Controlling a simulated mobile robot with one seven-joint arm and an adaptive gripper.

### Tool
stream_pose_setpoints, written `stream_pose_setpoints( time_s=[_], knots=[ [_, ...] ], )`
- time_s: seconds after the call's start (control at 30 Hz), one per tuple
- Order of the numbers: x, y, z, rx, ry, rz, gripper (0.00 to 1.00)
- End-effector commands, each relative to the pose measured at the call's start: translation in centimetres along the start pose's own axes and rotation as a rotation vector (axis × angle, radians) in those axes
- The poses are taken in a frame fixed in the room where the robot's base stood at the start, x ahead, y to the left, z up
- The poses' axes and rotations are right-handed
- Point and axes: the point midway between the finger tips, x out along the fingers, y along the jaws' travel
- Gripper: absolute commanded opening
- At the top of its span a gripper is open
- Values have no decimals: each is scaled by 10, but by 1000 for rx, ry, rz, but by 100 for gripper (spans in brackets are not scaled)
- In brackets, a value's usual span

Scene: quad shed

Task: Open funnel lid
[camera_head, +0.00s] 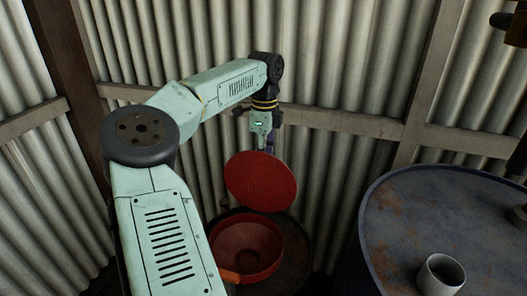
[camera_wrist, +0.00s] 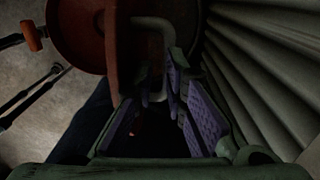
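The red funnel (camera_head: 247,262) sits low behind my arm in the head view, its bowl open to view. Its round red lid (camera_head: 262,182) is raised and tilted above it, edge-on in the wrist view (camera_wrist: 111,45). My gripper (camera_head: 267,145) is just above and behind the lid. In the wrist view, the purple-padded fingers (camera_wrist: 159,75) stand apart, with a dark gap between them. The grey bent lid handle (camera_wrist: 155,22) reaches into this gap, close to the right finger. I cannot tell whether it touches.
A blue-grey rusty drum (camera_head: 400,225) stands at the right with a metal cup (camera_head: 441,275) on it. Corrugated wall (camera_head: 340,60) and wooden beams (camera_head: 345,122) stand close behind my gripper. An orange-handled tool (camera_wrist: 31,36) shows at the wrist view's left.

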Motion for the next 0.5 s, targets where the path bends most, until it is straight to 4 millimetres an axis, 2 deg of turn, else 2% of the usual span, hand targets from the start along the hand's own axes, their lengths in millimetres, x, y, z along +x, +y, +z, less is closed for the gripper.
stream_pose_setpoints(
  time_s=[0.03, 0.2, 0.5],
  knots=[
    [20, 6, -2, 9, 7, 39, 19],
    [19, 6, -2, 8, 7, 38, 30],
    [14, 4, -1, 4, 4, 28, 30]
  ],
)
